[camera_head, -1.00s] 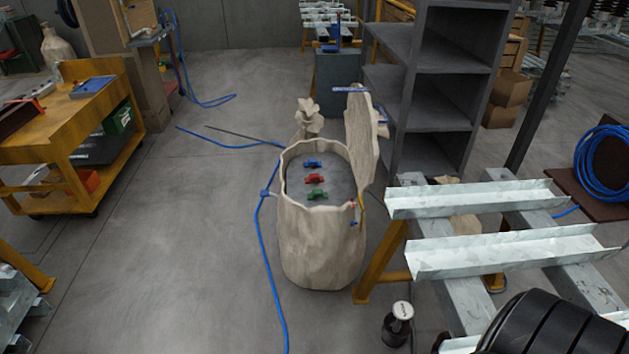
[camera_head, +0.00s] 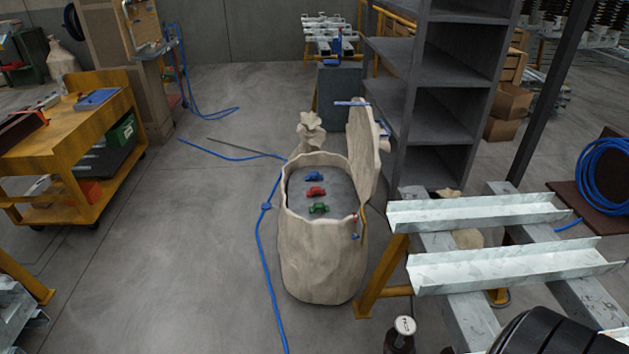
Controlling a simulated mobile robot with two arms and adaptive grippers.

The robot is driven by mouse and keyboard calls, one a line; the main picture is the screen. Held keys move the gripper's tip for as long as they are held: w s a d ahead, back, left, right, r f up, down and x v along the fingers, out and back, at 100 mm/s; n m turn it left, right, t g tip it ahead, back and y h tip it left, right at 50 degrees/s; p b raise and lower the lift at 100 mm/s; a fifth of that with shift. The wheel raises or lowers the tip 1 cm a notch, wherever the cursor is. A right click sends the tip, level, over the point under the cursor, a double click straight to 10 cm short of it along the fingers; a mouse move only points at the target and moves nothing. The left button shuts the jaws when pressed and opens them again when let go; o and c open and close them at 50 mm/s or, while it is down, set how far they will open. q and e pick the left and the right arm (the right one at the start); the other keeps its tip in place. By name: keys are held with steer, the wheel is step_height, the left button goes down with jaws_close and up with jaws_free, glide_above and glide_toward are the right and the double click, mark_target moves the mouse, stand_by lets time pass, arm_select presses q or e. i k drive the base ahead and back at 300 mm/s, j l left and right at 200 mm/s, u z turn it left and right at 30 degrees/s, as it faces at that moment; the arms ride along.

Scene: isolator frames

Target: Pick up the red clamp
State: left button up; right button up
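The red clamp (camera_head: 315,192) lies on the grey top surface inside the rim of a pale, rough, barrel-like container (camera_head: 322,262). A blue clamp (camera_head: 315,176) lies just behind it and a green clamp (camera_head: 319,208) just in front of it. The three sit in a short row, apart from each other. Neither of my grippers shows clearly in the head view.
Metal channels (camera_head: 480,212) rest on a yellow-legged stand right of the container. A blue hose (camera_head: 262,260) runs along the floor on the left. Grey shelves (camera_head: 400,130) rise behind right.

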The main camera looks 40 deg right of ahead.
mark_target(313, 190)
steer(key=z, duration=0.8)
steer(key=i+j+z, duration=0.1)
steer(key=i+z, duration=0.3)
steer(key=i+j+z, duration=0.15)
steer(key=z, duration=0.25)
steer(key=i+j+z, duration=0.25)
steer(key=z, duration=0.2)
steer(key=j, duration=0.1)
